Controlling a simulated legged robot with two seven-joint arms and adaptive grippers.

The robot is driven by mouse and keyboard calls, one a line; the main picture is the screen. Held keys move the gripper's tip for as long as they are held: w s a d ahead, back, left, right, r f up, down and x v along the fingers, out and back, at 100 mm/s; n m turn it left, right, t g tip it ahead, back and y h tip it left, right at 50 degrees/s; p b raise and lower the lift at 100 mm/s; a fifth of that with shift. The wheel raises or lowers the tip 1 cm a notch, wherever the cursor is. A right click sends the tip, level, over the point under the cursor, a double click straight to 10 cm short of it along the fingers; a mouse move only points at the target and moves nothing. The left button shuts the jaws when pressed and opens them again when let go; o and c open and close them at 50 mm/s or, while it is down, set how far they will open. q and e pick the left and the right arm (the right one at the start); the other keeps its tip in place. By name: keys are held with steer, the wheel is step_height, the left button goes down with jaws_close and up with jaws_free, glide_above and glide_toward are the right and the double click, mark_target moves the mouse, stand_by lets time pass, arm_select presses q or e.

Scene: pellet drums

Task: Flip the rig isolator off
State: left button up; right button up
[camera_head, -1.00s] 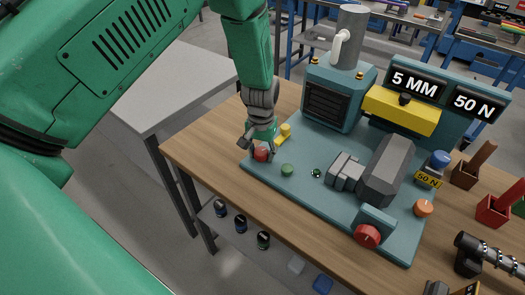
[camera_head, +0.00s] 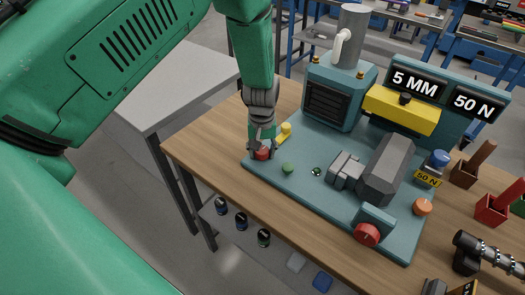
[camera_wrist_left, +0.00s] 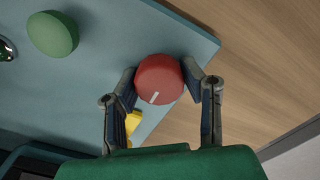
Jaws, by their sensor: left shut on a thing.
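A round red knob (camera_head: 263,154) with a white mark sits at the left corner of the rig's teal base plate (camera_head: 330,200). My left gripper (camera_head: 262,150) points down at it and is shut on it. In the left wrist view, the two fingers press on opposite sides of the red knob (camera_wrist_left: 159,79), and its white mark slants near the lower edge. A second red knob (camera_head: 367,235) is on a teal block at the front right of the rig. No label shows which knob is the isolator. My right gripper is not in view.
A yellow piece (camera_head: 285,130) stands just behind the gripped knob, and a green button (camera_head: 288,168) is to its right. The grey motor part (camera_head: 387,170), orange knob (camera_head: 422,207) and signs (camera_head: 415,83) lie farther right. The wooden table's (camera_head: 205,140) left edge is bare.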

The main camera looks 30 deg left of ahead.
mark_target(262, 149)
arm_select(q)
steer(key=shift+s+d+f, duration=0.1)
steer(key=shift+s+f, duration=0.1)
steer(key=shift+s, duration=0.05)
steer(key=o, duration=1.1)
steer(key=shift+o, duration=0.2)
steer(key=shift+w+r, duration=0.1)
steer(key=shift+w+r, duration=0.1)
steer(key=shift+r, duration=0.1)
step_height(262, 149, up, 12)
steer(key=shift+f, duration=0.25)
